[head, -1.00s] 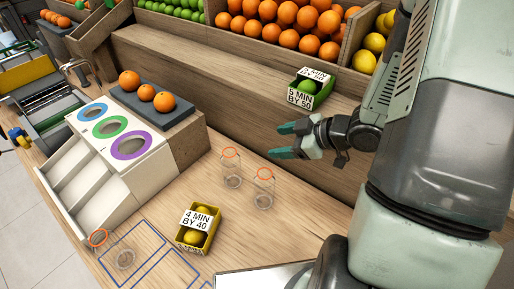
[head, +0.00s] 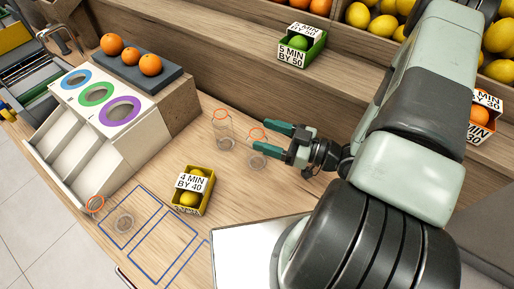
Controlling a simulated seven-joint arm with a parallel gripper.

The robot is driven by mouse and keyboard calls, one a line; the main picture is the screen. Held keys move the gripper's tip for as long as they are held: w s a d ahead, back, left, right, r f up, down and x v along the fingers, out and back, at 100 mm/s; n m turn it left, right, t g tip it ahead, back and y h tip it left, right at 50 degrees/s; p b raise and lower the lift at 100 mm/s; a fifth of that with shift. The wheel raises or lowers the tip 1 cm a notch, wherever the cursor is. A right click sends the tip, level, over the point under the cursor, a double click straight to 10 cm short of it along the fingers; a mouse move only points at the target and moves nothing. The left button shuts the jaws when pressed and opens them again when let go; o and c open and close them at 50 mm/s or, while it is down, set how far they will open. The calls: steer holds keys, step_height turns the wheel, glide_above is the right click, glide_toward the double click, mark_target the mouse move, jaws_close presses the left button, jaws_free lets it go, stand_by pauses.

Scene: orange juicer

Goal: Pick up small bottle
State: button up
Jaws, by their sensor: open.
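Three clear bottles with orange rims show in the head view. One bottle (head: 257,161) is right at my gripper's fingertips, partly covered by the lower finger. A second bottle (head: 226,142) stands just left of it. A third bottle (head: 122,221) is at the front left, by the blue outlines. I cannot tell by size which one is the small bottle. My gripper (head: 262,137) is open and points left, its green fingers apart with the nearest bottle's rim close between or below them. I cannot tell whether they touch.
A yellow lemon box (head: 188,190) stands on the counter in front of the bottles. The white juicer with coloured rings (head: 94,94) is at left, with oranges (head: 150,65) behind it. A green lime box (head: 301,45) sits on the step behind. Blue outlines (head: 160,243) mark the front counter.

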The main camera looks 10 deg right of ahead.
mark_target(250, 134)
steer(key=x, duration=0.5)
steer(key=shift+w+a, duration=0.15)
steer(key=shift+w, duration=0.25)
steer(key=shift+c, duration=0.3)
jaws_close()
